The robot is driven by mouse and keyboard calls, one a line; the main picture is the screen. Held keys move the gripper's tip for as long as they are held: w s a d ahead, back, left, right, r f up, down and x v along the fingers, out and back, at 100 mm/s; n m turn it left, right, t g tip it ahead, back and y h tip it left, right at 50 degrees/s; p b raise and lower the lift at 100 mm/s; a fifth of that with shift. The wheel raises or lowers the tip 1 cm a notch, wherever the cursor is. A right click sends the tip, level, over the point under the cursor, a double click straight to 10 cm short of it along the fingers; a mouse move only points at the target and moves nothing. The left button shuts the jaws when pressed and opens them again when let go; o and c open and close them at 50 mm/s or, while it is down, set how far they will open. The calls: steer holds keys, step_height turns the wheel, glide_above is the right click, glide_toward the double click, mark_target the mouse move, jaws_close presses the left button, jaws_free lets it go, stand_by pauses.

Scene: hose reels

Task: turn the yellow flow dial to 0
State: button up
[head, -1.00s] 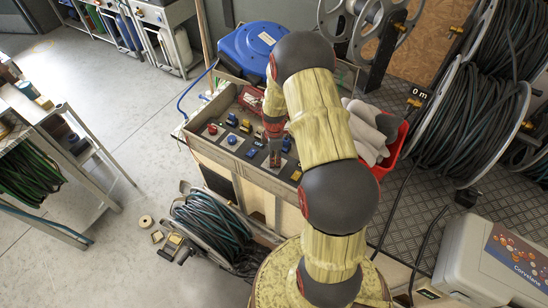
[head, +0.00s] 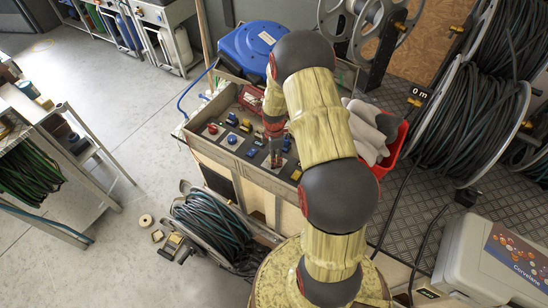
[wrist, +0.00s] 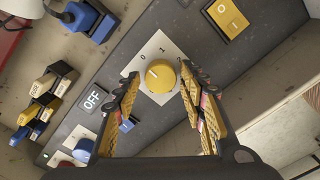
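The yellow flow dial (wrist: 160,76) is a round knob on a pale square plate (wrist: 146,56) marked 0, 1 and 2, in the middle of the wrist view. A small pale mark shows on the knob's upper left part, roughly towards the 0; its exact setting is hard to tell. My gripper (wrist: 161,82) is open, with one ridged finger on each side of the dial and gaps between the fingers and the knob. In the head view my gripper (head: 276,156) is over the dark control panel (head: 240,157), and the dial cannot be made out there.
A blue hose reel (head: 250,46) stands behind the panel.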

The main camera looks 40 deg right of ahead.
steer(key=shift+o, duration=0.7)
steer(key=shift+r, duration=0.1)
steer(key=shift+r, duration=0.3)
step_height(320, 180, up, 11)
steer(key=shift+r, duration=0.1)
